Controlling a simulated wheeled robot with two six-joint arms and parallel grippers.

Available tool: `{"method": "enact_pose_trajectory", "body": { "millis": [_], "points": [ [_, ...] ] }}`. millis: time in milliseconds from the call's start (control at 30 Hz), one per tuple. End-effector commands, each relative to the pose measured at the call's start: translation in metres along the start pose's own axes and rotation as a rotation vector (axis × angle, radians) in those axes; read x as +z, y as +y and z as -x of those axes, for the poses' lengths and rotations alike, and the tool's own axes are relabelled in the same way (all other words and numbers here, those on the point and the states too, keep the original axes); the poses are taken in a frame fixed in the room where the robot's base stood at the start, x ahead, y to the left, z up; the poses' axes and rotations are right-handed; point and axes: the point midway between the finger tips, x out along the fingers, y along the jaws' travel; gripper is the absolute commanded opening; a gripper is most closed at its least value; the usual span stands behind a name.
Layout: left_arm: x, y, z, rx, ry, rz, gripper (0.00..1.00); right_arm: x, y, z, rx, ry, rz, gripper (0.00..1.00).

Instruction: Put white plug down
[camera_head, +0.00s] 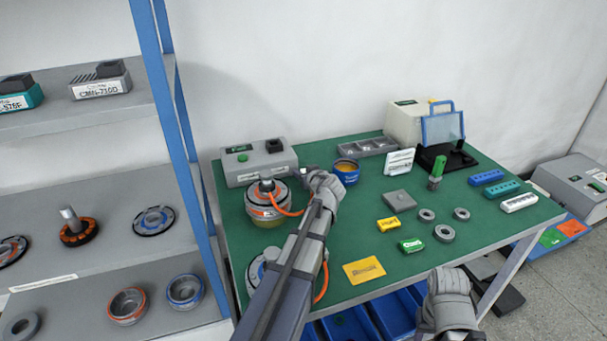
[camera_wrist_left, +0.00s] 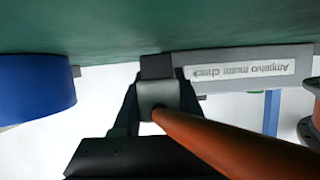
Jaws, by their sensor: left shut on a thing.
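The white plug (camera_wrist_left: 158,93) shows light grey in the left wrist view, with its thick orange cable (camera_wrist_left: 235,142) running off to the lower right. My left gripper (camera_head: 312,176) is shut on the plug, close to the green table top behind the hub motor; it also shows in the left wrist view (camera_wrist_left: 160,98). In the head view the orange cable loops from the hub motor (camera_head: 264,213) toward this gripper, and the plug is mostly hidden. My right gripper (camera_head: 450,287) is at the table's front edge, apart from the parts; its fingers are hidden.
The grey motor check box (camera_head: 240,172) stands at the back left. A second motor (camera_head: 258,272) is partly behind my left arm. Grey rings (camera_head: 444,233) and small boxes (camera_head: 411,245) lie to the right.

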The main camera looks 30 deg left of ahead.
Motion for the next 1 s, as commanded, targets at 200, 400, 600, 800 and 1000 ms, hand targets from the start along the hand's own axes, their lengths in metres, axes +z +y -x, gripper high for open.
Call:
{"method": "enact_pose_trajectory", "body": {
  "millis": [200,400,600,800,1000],
  "points": [
    [0.0077,0.0000,-0.0032,0.000,0.000,0.000,0.00,-0.0005,-0.0008,-0.0083,0.000,0.000,0.000,0.50],
    [0.0097,-0.0007,-0.0029,-0.001,-0.002,0.000,0.44,-0.0006,-0.0009,-0.0096,0.000,0.000,0.000,0.50],
    [0.0113,-0.0012,-0.0025,-0.002,-0.004,0.000,0.66,-0.0006,-0.0010,-0.0105,0.000,0.000,0.000,0.50],
    [0.0127,-0.0019,-0.0019,-0.003,-0.006,0.000,0.72,-0.0007,-0.0011,-0.0112,0.000,0.000,0.000,0.50],
    [0.0068,-0.0021,0.0015,-0.002,-0.006,-0.001,0.72,-0.0003,-0.0004,-0.0045,0.000,0.000,0.000,0.50]
  ]
}}
